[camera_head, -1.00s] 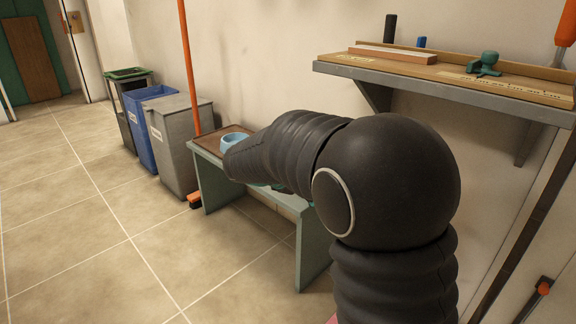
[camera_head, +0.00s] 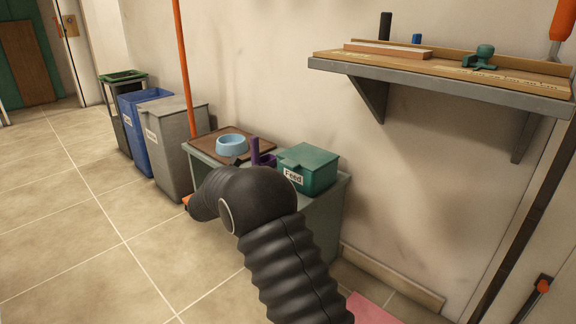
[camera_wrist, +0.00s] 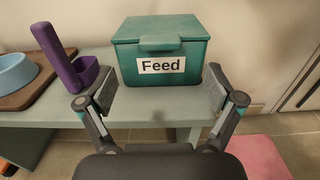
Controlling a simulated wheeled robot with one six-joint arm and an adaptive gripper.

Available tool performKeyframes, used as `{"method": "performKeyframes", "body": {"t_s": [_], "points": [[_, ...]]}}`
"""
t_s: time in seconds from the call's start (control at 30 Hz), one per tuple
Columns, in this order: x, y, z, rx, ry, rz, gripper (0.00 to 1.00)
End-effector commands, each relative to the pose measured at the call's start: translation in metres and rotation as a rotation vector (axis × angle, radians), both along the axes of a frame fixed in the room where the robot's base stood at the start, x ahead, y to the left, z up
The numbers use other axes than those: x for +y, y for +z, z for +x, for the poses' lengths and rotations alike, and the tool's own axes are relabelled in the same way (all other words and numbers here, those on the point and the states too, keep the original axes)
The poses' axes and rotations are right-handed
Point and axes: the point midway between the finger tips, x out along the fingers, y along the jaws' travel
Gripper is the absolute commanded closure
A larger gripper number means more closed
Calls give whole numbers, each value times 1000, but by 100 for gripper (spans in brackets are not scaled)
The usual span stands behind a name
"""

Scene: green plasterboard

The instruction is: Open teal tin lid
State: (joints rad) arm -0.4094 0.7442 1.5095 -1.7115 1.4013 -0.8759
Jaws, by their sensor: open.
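The teal tin (camera_head: 309,172) with a "Feed" label stands on the right part of a low grey-green bench in the head view. Its lid (camera_head: 308,157) is down, with a tab at the front. In the wrist view the tin (camera_wrist: 160,62) is straight ahead, upright, and its lid (camera_wrist: 160,28) is closed. My gripper (camera_wrist: 161,92) is open and empty; its two fingers frame the lower front of the tin from the near side. I cannot tell whether they touch it. In the head view my arm hides the gripper.
A purple scoop (camera_wrist: 68,65) lies left of the tin. A blue bowl (camera_head: 232,146) sits on a brown tray (camera_head: 205,143) farther left on the bench (camera_wrist: 40,118). A wall shelf (camera_head: 430,84) hangs above to the right. Bins, including a grey one (camera_head: 172,145), stand left.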

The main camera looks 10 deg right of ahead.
Motion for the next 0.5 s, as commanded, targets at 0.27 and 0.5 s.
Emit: {"method": "performKeyframes", "body": {"t_s": [0.27, 0.5], "points": [[-45, -1, 31, 0, -3, 0, 8], [-71, -1, 51, 1, -3, 1, 8]]}}
